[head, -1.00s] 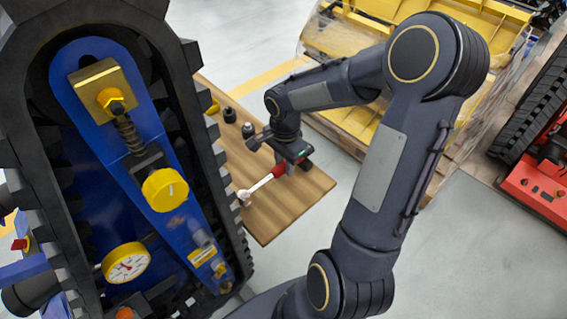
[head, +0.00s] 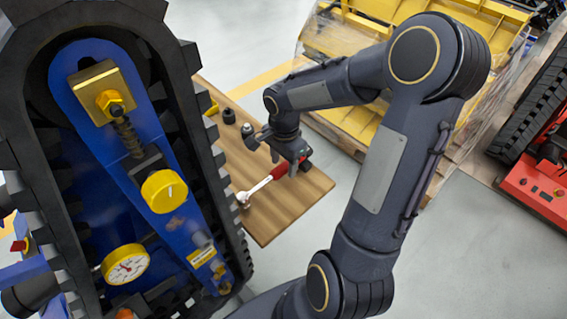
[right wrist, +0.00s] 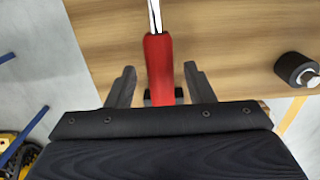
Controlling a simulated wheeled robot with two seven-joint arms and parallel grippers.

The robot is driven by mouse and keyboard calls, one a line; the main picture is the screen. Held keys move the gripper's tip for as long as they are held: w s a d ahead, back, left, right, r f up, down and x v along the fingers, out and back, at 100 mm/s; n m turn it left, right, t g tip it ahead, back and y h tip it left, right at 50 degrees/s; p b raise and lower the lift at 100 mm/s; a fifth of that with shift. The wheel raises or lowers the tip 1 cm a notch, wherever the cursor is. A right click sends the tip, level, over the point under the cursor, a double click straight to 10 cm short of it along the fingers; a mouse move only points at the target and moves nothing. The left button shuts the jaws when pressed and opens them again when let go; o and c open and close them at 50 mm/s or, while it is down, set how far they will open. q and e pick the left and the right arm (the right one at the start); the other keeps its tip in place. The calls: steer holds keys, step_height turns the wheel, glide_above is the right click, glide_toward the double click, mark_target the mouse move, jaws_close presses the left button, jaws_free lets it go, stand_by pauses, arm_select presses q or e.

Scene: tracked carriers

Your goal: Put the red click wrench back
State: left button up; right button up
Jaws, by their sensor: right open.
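The red click wrench has a red handle (head: 281,170) and a bright metal shaft. It lies on the wooden tabletop (head: 262,222), its head end close to the track on the left. My right gripper (head: 293,168) is low over the handle end. In the right wrist view the red handle (right wrist: 159,70) runs between the two spread fingers of the right gripper (right wrist: 160,82), with a gap on each side. The handle's far end is hidden by the gripper body. My left gripper is not in view.
A large blue track carrier (head: 150,130) with black track stands close on the left. Black sockets (head: 229,116) stand on the tabletop behind my gripper; one shows in the right wrist view (right wrist: 297,70). A yellow part on a pallet (head: 350,45) is behind. The tabletop's front is clear.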

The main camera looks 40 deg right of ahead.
step_height(320, 180, up, 11)
steer(key=s+a+r+n+t+y, duration=0.1)
steer(key=s+a+n+t+y, duration=0.2)
steer(key=s+a+n, duration=0.8)
steer(key=s+n+t, duration=0.2)
steer(key=s+n, duration=0.2)
steer(key=shift+a+r+t+y+p, duration=0.15)
steer(key=shift+a+t+y+p, duration=0.15)
steer(key=shift+a, duration=0.05)
